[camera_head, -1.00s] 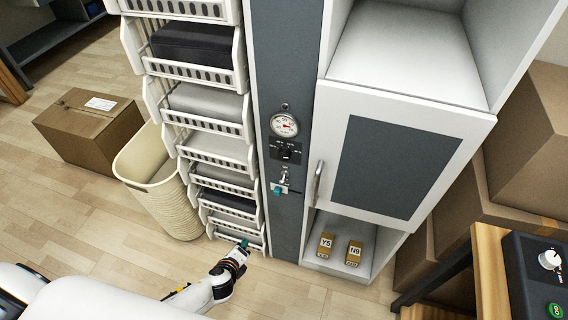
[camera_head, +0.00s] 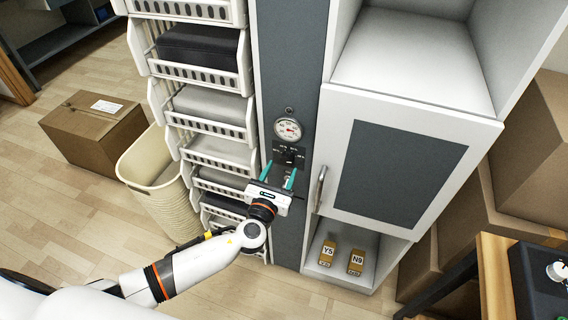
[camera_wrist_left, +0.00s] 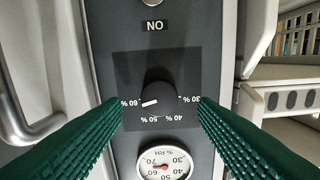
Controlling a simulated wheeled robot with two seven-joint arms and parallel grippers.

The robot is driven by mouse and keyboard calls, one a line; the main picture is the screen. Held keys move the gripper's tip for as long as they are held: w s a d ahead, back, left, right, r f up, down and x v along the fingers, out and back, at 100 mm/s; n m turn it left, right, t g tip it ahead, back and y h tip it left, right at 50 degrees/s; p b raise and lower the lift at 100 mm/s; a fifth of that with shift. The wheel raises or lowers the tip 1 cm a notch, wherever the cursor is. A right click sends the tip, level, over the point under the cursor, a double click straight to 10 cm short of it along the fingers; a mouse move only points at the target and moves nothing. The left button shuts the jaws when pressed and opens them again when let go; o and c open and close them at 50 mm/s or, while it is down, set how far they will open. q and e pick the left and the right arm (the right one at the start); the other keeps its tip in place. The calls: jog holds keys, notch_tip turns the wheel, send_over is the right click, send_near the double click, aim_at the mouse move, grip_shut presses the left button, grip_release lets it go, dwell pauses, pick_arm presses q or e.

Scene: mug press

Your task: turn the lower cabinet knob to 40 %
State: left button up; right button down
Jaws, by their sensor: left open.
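The black cabinet knob (camera_wrist_left: 158,96) sits on a dark square panel in the left wrist view. Its white pointer line points toward the 60 % mark; the marks 50 %, 40 % and 30 % follow around the dial, and the lettering is upside down. The knob also shows small in the head view (camera_head: 290,158), below the round gauge. My left gripper (camera_head: 279,175) is open in front of the panel. In the left wrist view its green fingers (camera_wrist_left: 160,105) stand on either side of the knob, apart from it. My right gripper is not in view.
A %RH gauge (camera_head: 288,129) is beside the knob panel. A door handle (camera_head: 320,188) on the white cabinet is to the right. A stack of white baskets (camera_head: 205,130) stands to the left. A cream bin (camera_head: 160,190) and cardboard box (camera_head: 93,128) stand on the floor.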

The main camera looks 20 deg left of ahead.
aim_at(286, 162)
pick_arm(q)
jog(key=shift+w+d, duration=0.1)
jog(key=shift+w, duration=1.5)
jog(key=c, duration=1)
